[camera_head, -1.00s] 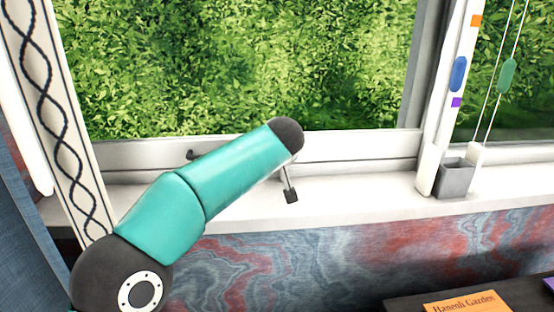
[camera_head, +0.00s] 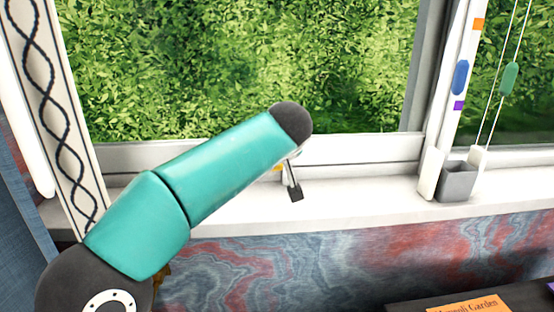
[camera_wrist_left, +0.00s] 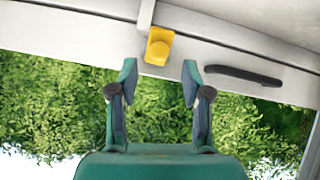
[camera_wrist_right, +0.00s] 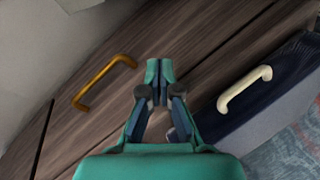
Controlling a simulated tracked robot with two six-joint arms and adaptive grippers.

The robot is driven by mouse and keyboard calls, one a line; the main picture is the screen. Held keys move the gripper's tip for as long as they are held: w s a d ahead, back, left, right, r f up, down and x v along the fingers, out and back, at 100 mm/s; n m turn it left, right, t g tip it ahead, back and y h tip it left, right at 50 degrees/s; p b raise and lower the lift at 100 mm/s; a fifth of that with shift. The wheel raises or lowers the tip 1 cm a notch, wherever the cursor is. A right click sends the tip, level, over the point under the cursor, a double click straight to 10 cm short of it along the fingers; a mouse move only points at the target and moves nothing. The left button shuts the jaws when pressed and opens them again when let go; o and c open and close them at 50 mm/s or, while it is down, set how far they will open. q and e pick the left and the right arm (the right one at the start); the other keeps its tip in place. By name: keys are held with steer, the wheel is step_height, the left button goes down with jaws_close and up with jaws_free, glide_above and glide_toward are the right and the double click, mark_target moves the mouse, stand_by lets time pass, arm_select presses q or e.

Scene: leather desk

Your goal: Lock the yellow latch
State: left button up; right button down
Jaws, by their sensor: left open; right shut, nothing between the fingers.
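The yellow latch (camera_wrist_left: 158,45) sits on the pale window frame at the top middle of the left wrist view. A small bit of it shows beside my arm in the head view (camera_head: 278,168). My left gripper (camera_wrist_left: 160,72) is open, with its two fingers apart below the latch in that view and nothing between them. In the head view my teal arm hides most of that gripper, and one dark fingertip shows over the white sill. My right gripper (camera_wrist_right: 159,68) is shut and empty in the right wrist view, away from the window.
A dark handle (camera_wrist_left: 243,76) is on the frame right of the latch. A grey cup (camera_head: 458,182) stands at the sill's right, by blind cords. An orange book (camera_head: 468,307) lies lower right.

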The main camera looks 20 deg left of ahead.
arm_select(q)
steer(key=w+r+p+v, duration=0.1)
steer(key=p+v, duration=0.1)
steer(key=v, duration=1.1)
steer(key=shift+s+a+r, duration=0.15)
steer(key=shift+s+r, duration=0.05)
steer(key=shift+r, duration=0.3)
stand_by(0.7)
steer(key=v, duration=1.2)
steer(key=shift+f, duration=0.15)
